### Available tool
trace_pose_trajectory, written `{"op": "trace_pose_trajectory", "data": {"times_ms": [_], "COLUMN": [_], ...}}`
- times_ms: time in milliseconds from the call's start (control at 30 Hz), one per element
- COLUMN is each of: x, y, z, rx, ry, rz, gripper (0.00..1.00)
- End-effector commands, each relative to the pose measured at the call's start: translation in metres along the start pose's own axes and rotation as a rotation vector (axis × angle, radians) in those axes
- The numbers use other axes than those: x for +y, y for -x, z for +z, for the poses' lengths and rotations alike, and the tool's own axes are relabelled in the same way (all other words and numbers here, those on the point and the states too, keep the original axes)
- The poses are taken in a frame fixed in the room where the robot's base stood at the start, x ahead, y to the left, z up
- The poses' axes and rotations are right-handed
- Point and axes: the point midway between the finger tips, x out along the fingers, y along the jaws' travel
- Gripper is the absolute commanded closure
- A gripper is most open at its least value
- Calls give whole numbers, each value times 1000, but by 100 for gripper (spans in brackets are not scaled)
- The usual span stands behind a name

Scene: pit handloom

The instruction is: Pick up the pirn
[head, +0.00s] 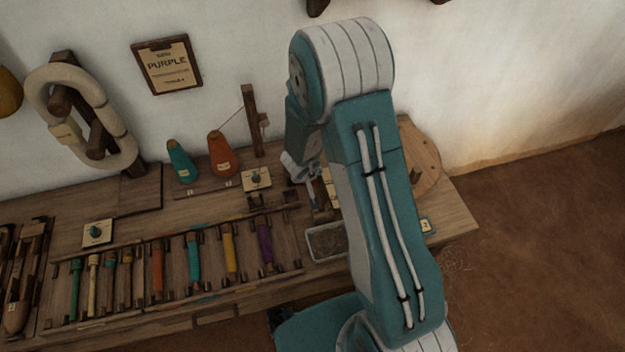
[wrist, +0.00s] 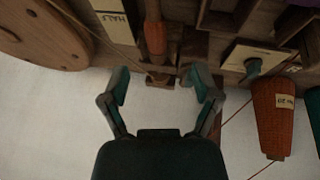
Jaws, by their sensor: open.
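In the wrist view a slim pirn-like piece (wrist: 154,38), wooden with an orange-brown band, stands ahead of my gripper (wrist: 160,86), roughly in line with the gap between the fingers. My gripper is open, with nothing between its fingertips. In the head view my gripper is low over the back right of the bench, and my arm hides most of the area around it. Several pirns lie in a rack along the bench front, among them purple (head: 265,243), yellow (head: 230,250), teal (head: 194,257) and orange (head: 158,268) ones.
Orange (head: 221,158) and teal (head: 181,163) thread cones stand at the back; the orange cone (wrist: 273,115) also shows in the wrist view. A card reading PURPLE (head: 167,66) hangs on the wall. A round wooden disc (wrist: 38,35) and a grey tray (head: 327,242) are close by.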

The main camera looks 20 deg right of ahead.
Motion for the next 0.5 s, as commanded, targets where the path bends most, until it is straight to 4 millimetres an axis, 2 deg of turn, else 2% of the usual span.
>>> {"op": "trace_pose_trajectory", "data": {"times_ms": [100, 233, 367, 500], "x": [4, 5, 0, -6], "y": [-18, -26, -36, -56], "z": [0, -1, 0, 1], "rx": [-2, 0, -1, -2], "ry": [-4, -5, -2, -1], "rz": [-2, -4, -2, 0], "gripper": [20, 20, 20, 20]}}
